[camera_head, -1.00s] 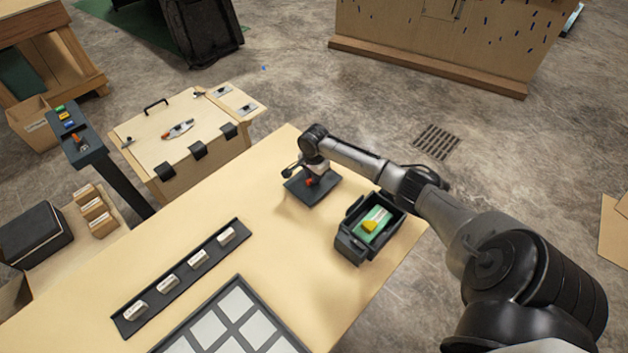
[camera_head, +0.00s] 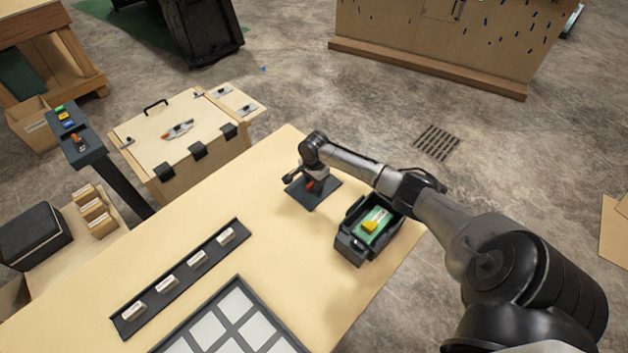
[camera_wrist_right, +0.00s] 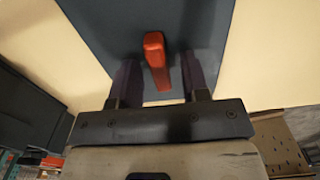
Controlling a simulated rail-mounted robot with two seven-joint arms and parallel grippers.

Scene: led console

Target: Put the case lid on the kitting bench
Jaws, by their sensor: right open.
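The case lid (camera_head: 322,196) is a flat dark plate with a red handle, lying at the far corner of the pale wooden kitting bench (camera_head: 262,205). My right gripper (camera_head: 309,182) is low over the lid and partly hides it. In the right wrist view my right gripper (camera_wrist_right: 158,75) is open, with its fingers apart on either side of the red handle (camera_wrist_right: 156,62). The lid (camera_wrist_right: 100,28) fills the background between the fingers there. My left gripper does not show.
An open dark case (camera_head: 352,247) with green and yellow contents stands right of the lid, under my right forearm. A dark strip with white labelled pieces (camera_head: 178,283) and a framed grid (camera_head: 232,325) lie nearer. The bench middle is clear.

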